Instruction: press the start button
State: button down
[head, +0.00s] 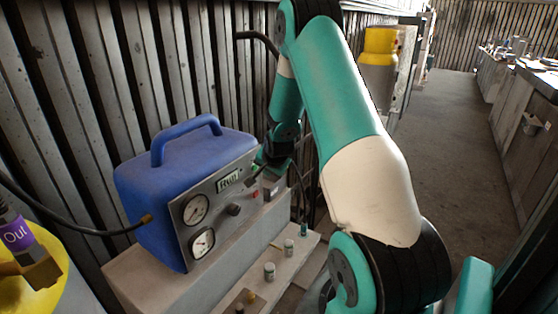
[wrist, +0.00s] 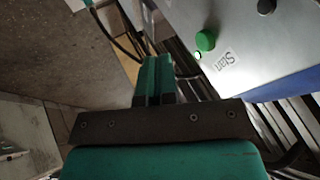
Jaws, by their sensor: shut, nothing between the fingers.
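The start button (wrist: 205,40) is a round green button on a grey panel in the wrist view, with a "Start" label (wrist: 226,60) beside it. My gripper (wrist: 153,62) is shut and empty, its green fingertips to the left of the button in that view and apart from it in the picture. In the head view, the blue blower housing (head: 170,190) has a grey front panel (head: 218,213) with a display (head: 228,181) that appears to read "Run". My gripper is by the panel's right end there, where I cannot make out the start button clearly.
Two round gauges (head: 196,209), a dark knob (head: 234,209) and a red control (head: 255,195) are on the panel. The housing stands on a grey block (head: 150,280). Below it is a ledge with small cylindrical fittings (head: 269,271). A black hose (head: 90,228) runs at left.

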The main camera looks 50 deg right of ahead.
jog(key=b+v, duration=0.2)
jog(key=v, duration=0.8)
jog(key=shift+w, duration=0.15)
dwell(0.4)
